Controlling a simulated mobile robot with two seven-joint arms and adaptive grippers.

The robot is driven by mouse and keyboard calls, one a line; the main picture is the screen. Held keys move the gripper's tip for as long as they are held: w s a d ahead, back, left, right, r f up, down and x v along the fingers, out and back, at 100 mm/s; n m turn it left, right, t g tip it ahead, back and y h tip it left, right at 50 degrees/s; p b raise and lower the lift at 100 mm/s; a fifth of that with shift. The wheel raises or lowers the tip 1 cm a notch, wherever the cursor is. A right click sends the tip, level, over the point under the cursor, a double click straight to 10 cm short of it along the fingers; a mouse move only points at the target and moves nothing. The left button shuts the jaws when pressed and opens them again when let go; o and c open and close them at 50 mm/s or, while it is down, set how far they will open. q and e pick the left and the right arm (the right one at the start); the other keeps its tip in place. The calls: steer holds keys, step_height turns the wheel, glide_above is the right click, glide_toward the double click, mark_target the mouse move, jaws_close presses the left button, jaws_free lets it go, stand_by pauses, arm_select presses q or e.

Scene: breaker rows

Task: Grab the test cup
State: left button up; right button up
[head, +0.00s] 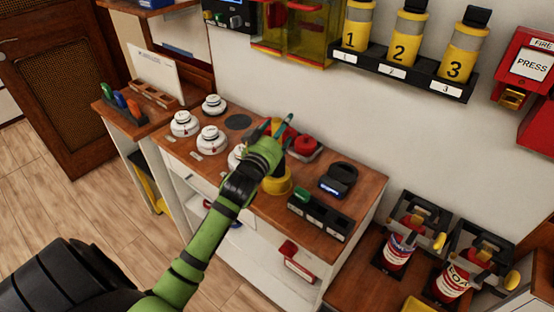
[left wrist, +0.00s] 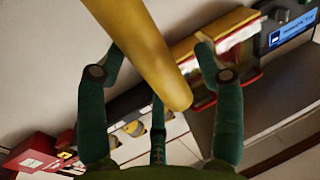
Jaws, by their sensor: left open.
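A yellow object (head: 277,183), which looks like the test cup, stands on the wooden counter, partly hidden by my left gripper (head: 283,128). In the left wrist view, a yellow rounded bar (left wrist: 150,58) extends from the top into the space between the dark green fingers of my left gripper (left wrist: 160,70). It is probably part of the same object. The fingers are spread, with visible gaps to the bar. I cannot tell whether any finger touches it. My right gripper is in neither view.
White detectors (head: 211,139) stand on the counter left of my gripper. A red device (head: 306,145), a black device (head: 339,180) and a dark block with a green top (head: 320,215) are to its right. Numbered yellow canisters (head: 401,40) sit on a wall shelf above.

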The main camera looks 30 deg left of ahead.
arm_select(q)
jaws_close()
steer(key=shift+r, duration=0.1)
steer(key=shift+r, duration=0.1)
